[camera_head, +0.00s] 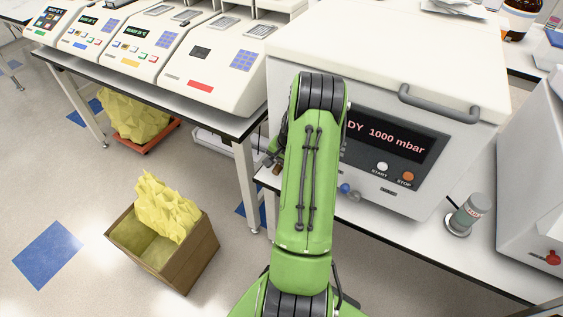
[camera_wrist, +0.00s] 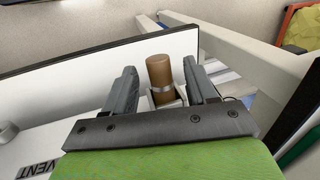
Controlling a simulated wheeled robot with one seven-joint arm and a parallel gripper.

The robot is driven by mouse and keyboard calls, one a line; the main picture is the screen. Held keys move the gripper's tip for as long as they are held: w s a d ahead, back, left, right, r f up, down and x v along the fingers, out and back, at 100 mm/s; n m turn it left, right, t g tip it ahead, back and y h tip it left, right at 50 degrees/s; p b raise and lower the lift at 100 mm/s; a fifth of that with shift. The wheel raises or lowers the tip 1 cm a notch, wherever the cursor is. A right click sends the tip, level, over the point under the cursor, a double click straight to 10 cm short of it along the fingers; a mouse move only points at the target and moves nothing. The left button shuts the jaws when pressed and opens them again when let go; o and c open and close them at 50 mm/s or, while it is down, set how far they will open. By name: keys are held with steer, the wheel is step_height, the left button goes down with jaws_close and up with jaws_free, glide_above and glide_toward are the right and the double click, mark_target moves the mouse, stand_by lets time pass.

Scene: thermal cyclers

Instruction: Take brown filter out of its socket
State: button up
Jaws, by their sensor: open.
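The brown filter (camera_wrist: 160,78) is a short upright cylinder with a pale metal band round its lower part. It stands in a small light socket (camera_wrist: 175,101) near the edge of the white bench top. My gripper (camera_wrist: 158,67) is open, with one grey finger on each side of the filter in the wrist view. Gaps show between the filter and both fingers. The lower end of the filter is hidden inside the socket. In the head view my green arm hides most of this area, and only a small brown patch (camera_head: 277,169) shows beside it.
A large white vacuum oven (camera_head: 390,60) with a grey handle stands on the bench right behind my arm. A grey-green labelled cylinder (camera_head: 468,213) stands at its right. Several thermal cyclers (camera_head: 215,65) line the left bench. A cardboard box (camera_head: 195,250) stands on the floor.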

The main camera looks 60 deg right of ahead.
jaws_close()
steer(key=a, duration=0.5)
steer(key=shift+s+b, duration=0.25)
steer(key=shift+b, duration=0.05)
stand_by(0.7)
steer(key=shift+r+p, duration=1.55)
steer(key=shift+r, duration=0.5)
